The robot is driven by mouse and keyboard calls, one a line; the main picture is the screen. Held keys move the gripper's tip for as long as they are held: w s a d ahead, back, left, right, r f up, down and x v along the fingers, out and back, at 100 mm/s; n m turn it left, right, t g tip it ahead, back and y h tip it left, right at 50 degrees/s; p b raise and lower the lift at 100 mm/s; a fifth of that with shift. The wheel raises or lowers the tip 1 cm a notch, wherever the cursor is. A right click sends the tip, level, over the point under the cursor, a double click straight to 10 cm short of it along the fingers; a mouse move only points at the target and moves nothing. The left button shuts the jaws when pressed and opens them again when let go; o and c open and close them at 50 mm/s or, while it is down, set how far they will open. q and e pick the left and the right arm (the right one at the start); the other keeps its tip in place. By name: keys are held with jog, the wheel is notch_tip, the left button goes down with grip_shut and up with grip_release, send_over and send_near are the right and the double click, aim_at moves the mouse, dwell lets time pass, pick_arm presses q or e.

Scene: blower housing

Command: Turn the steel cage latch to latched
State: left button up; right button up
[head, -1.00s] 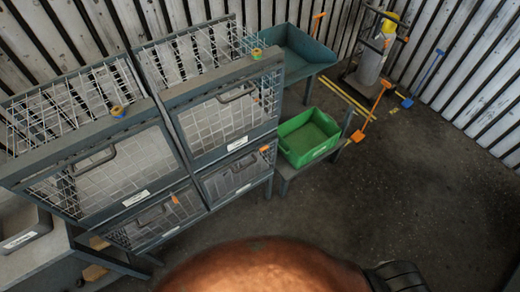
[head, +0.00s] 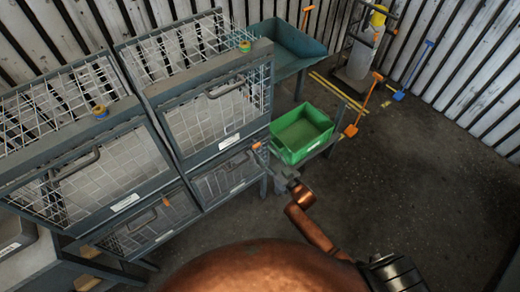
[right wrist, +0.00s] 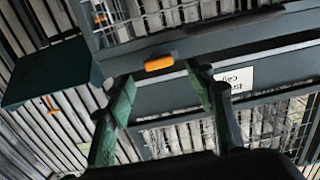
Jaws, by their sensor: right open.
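An orange latch (head: 257,146) sits at the upper right of the lower right cage door (head: 224,174). In the right wrist view the latch (right wrist: 159,63) is a short orange bar, lying nearly level in that picture on a grey frame. My right gripper (head: 264,157) is at this latch. Its two green-lined fingers (right wrist: 160,78) are spread, with the latch just beyond and between their tips. I cannot tell whether they touch it. A second orange latch (head: 166,201) is on the lower left door. My left gripper is not in view.
A green bin (head: 301,134) stands on a low bench just right of the cages. Wire-mesh upper doors with bar handles (head: 228,88) stand above. A blue-grey tray (head: 286,47) is behind. Open floor (head: 420,190) lies to the right.

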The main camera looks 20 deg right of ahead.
aim_at(258, 147)
jog(key=shift+x, duration=2.05)
jog(key=shift+c, duration=0.3)
jog(key=c, duration=1.1)
